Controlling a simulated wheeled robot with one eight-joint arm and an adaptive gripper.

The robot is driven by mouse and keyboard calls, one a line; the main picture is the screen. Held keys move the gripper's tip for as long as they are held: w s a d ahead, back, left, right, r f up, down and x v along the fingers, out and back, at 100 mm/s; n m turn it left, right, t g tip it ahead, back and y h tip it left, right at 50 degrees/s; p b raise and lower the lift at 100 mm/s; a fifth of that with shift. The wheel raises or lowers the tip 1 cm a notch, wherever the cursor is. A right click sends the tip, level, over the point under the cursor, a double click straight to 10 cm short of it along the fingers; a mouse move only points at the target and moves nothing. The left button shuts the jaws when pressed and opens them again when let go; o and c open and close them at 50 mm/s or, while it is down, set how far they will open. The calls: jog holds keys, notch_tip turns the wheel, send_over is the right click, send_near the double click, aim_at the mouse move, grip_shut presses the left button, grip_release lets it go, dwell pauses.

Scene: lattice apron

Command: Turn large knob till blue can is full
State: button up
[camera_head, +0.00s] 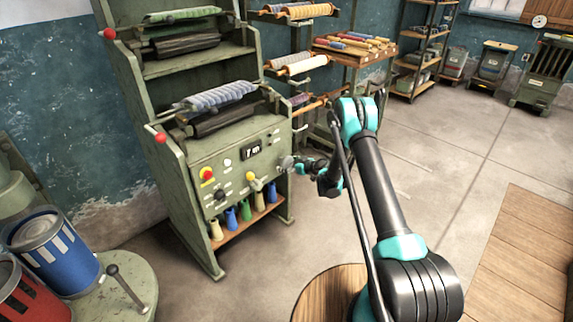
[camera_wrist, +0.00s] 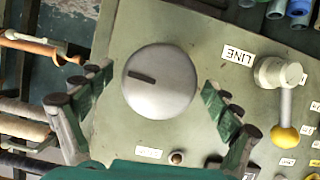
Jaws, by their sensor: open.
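The large knob (camera_wrist: 160,80) is a round grey disc with a dark pointer mark toward its left side in the wrist view. It sits on the green machine's panel, and also shows at the panel's right edge in the head view (camera_head: 286,163). My gripper (camera_wrist: 158,84) is open, with one finger on each side of the knob and visible gaps between. In the head view my gripper (camera_head: 302,166) is small beside the panel. The blue can (camera_head: 55,255) stands tilted in view at the left on a round green platform; its fill level cannot be told.
The panel (camera_head: 225,170) also has a red button and small knobs. A red can (camera_head: 28,298) stands beside the blue one.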

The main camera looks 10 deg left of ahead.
jog(key=shift+c, duration=0.6)
jog(key=c, duration=1)
jog(key=shift+c, duration=0.2)
jog(key=shift+m, duration=0.3)
jog(key=m+g+y, duration=0.1)
jog(key=m+g, duration=0.1)
jog(key=m, duration=0.1)
jog(key=shift+y, duration=0.4)
jog(key=m+g+y, duration=0.1)
jog(key=m, duration=0.3)
jog(key=shift+d+y, duration=0.1)
jog(key=shift+y, duration=0.3)
jog(key=o, duration=1.2)
jog(key=shift+c, duration=0.2)
